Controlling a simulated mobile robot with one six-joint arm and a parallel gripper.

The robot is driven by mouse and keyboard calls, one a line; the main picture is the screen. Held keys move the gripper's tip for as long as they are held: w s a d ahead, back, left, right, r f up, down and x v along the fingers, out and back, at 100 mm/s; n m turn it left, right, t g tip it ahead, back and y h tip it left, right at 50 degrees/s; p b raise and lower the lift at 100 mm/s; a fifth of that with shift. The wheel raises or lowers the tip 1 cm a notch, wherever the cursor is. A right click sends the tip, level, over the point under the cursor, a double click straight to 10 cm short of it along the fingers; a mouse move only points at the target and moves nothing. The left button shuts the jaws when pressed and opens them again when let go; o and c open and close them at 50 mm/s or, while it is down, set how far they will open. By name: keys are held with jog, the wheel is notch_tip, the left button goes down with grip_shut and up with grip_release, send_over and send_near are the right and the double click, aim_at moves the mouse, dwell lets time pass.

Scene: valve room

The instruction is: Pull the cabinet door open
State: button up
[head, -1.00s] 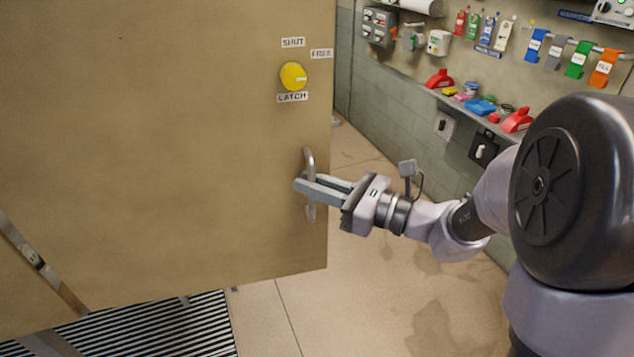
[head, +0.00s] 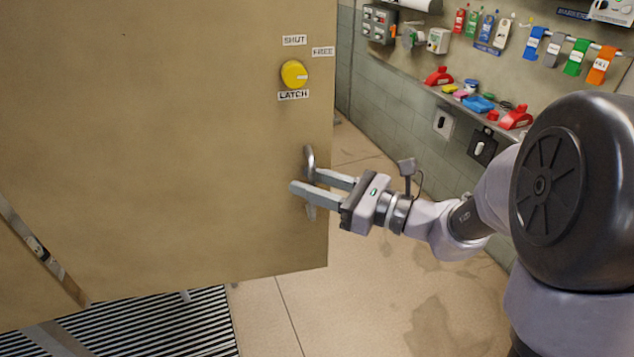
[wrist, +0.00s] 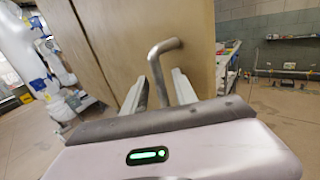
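The tan cabinet door (head: 160,140) fills the left of the head view and stands swung out over the floor. A yellow round knob (head: 294,74) sits on it among the labels SHUT, FREE and LATCH, its pale mark pointing right toward FREE. The grey metal bar handle (head: 309,160) is near the door's free edge; it also shows in the wrist view (wrist: 158,68). My gripper (head: 307,180) is open, with one finger on each side of the handle. In the wrist view there are gaps between the handle and both fingers. The fingers hide part of the handle.
A slatted dark grating (head: 165,325) lies on the floor below the door. A wall shelf (head: 470,117) with red, blue and yellow items runs along the right, with hanging coloured tags above. Tan floor (head: 290,310) is clear right of the door.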

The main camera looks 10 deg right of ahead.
jog(key=v, duration=1.7)
jog(key=shift+s+d, duration=0.1)
jog(key=shift+d, duration=0.05)
